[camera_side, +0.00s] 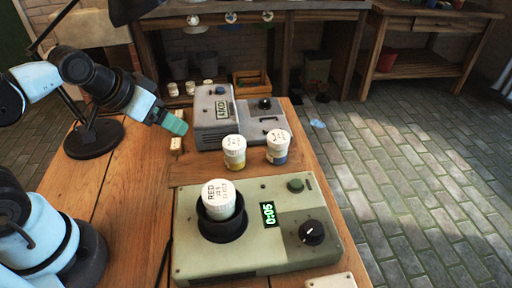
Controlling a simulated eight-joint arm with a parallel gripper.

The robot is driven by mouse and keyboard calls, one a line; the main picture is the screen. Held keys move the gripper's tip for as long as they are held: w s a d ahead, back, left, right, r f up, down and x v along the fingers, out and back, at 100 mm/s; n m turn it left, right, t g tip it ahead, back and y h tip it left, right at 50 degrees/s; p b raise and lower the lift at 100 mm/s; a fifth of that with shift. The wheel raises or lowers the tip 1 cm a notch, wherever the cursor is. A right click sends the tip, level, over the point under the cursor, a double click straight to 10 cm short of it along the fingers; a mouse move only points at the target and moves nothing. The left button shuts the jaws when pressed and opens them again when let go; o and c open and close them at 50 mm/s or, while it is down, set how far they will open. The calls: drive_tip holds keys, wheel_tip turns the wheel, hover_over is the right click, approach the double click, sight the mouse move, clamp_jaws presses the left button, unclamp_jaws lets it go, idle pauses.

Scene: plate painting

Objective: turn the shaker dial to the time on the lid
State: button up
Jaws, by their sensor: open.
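The olive-green shaker (215,262) sits at the front of the wooden table. Its black dial (311,232) is at the right, with a pale pointer mark. Its display (268,214) reads 0:05 in green. A jar with a white lid (215,192) stands in the shaker's black cup (222,230). The lid reads RED, with smaller lines below that I cannot read surely. My gripper (174,123), with teal fingertips, is open and empty, above the table's left part behind the shaker. It is well apart from the dial and the jar.
A green button (296,185) is on the shaker's far right. Two white-lidded jars (234,146) (278,141) stand behind it. A grey machine (212,128) with a blue button and black knob stands farther back. A lamp base (93,139) is at the left.

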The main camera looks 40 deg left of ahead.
drive_tip(key=shift+c, duration=0.8)
drive_tip(key=shift+w+d+r, duration=0.1)
drive_tip(key=shift+w+d, duration=0.05)
drive_tip(key=shift+d, duration=0.05)
drive_tip(key=shift+c, duration=1)
wheel_tip(320, 180, up, 4)
drive_tip(key=f+m+g, duration=0.1)
drive_tip(key=m+g, duration=0.1)
drive_tip(key=g, duration=0.5)
hover_over(313, 227)
wheel_tip(313, 227, down, 11)
drive_tip(key=shift+f, duration=0.15)
drive_tip(key=shift+c, duration=0.3)
drive_tip(key=c, duration=1)
